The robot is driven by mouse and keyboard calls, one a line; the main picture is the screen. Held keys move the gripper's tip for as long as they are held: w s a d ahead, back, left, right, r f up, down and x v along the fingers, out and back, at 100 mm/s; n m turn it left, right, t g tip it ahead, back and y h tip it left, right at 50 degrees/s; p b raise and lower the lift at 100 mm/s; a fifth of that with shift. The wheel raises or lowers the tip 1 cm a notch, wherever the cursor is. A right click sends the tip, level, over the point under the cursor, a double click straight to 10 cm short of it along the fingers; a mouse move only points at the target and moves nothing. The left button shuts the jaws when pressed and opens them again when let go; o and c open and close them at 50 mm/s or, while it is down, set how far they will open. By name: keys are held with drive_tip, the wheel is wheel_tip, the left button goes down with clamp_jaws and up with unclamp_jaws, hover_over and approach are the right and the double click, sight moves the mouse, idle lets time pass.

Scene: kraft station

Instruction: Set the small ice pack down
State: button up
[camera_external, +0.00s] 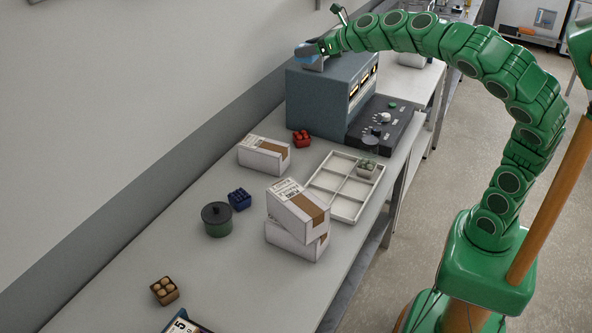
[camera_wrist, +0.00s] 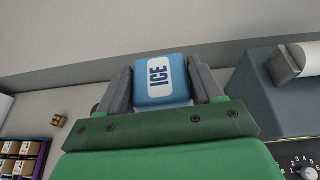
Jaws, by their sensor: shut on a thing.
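The small ice pack (camera_wrist: 162,80) is light blue with a white label reading "ICE". It sits between the two grey fingers of my gripper (camera_wrist: 163,88) in the wrist view, and the fingers are shut on it. In the external view my gripper (camera_external: 311,50) is at the far end of the bench, at the top of a blue-grey instrument box (camera_external: 318,98), with the blue ice pack (camera_external: 305,50) at its tip. I cannot tell whether the pack touches the box top or hangs just above it.
The front bench is mostly clear.

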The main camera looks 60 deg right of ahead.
drive_tip(key=shift+s+a+f+n+y, duration=0.2)
drive_tip(key=shift+s+n+y, duration=0.1)
drive_tip(key=shift+s, duration=0.15)
drive_tip(key=s+a+r+n+g+y, duration=0.1)
drive_tip(key=s+a+n+g+y, duration=0.2)
drive_tip(key=s+n+g+y, duration=0.6)
drive_tip(key=s+a+r+n+g+y, duration=0.1)
drive_tip(key=s+a+n+g+y, duration=0.25)
drive_tip(key=s+n, duration=0.7)
wheel_tip(320, 180, down, 31)
drive_tip(key=s+m, duration=0.2)
drive_tip(key=m, duration=0.1)
drive_tip(key=shift+g+h, duration=0.25)
drive_tip(key=shift+g, duration=0.2)
drive_tip(key=w+f, duration=0.3)
drive_tip(key=w, duration=0.1)
drive_tip(key=w+a+f, duration=0.1)
drive_tip(key=w+f, duration=0.1)
drive_tip(key=w, duration=0.2)
drive_tip(key=w+a+f, duration=0.1)
drive_tip(key=w+f, duration=0.2)
drive_tip(key=w, duration=0.1)
drive_tip(key=shift+w+a+f, duration=0.15)
drive_tip(key=shift+f, duration=0.2)
drive_tip(key=shift+w+a+f, duration=0.15)
drive_tip(key=shift+w+f, duration=0.6)
drive_tip(key=shift+f, duration=1.65)
drive_tip(key=shift+f, duration=0.1)
